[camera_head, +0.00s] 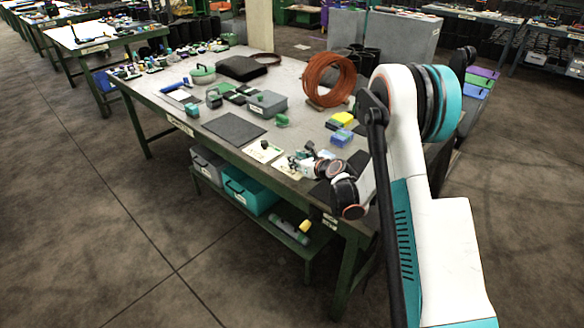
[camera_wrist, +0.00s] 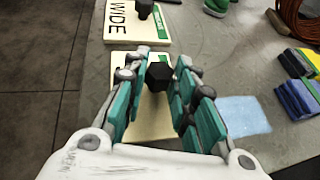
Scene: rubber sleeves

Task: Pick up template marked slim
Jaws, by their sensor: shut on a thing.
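A cream template (camera_wrist: 150,128) with a black hexagonal knob (camera_wrist: 159,74) lies between my fingers in the wrist view. Its printed word is hidden, so I cannot read whether it says slim. My gripper (camera_wrist: 161,82) is shut on this knob, one teal finger on each side. In the head view my gripper (camera_head: 298,162) is low over the table's front edge, and the template is mostly covered by it. A second cream template (camera_wrist: 120,25) marked WIDE, with a green label and black knob, lies just beyond it; it also shows in the head view (camera_head: 263,152).
The workbench (camera_head: 295,124) holds a dark mat (camera_head: 234,127), a grey case (camera_head: 266,104) and an orange coil (camera_head: 330,78). Blue blocks (camera_wrist: 296,98) and yellow blocks (camera_wrist: 298,63) lie right of the gripper. A pale blue patch (camera_wrist: 243,114) is beside the right finger.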

